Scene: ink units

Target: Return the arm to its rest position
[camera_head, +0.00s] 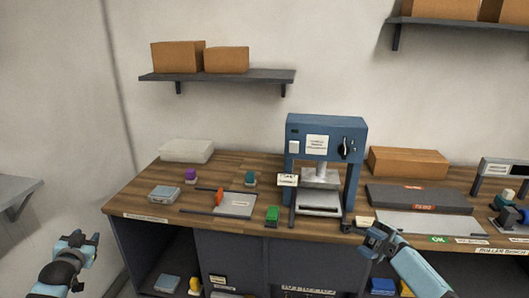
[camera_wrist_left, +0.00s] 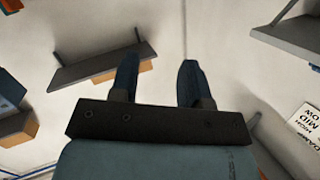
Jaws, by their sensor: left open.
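My left gripper (camera_head: 84,240) is at the lower left of the head view, in front of and left of the workbench. It is clear of the bench and everything on it. In the left wrist view its two fingers (camera_wrist_left: 158,68) stand apart with nothing between them. My right gripper (camera_head: 371,238) is at the front edge of the bench, right of the blue press (camera_head: 326,140). Its fingertips are too small to tell whether they are open, and I see no object in it.
A grey shelf (camera_head: 20,190) juts out at far left. Open floor lies between it and the bench.

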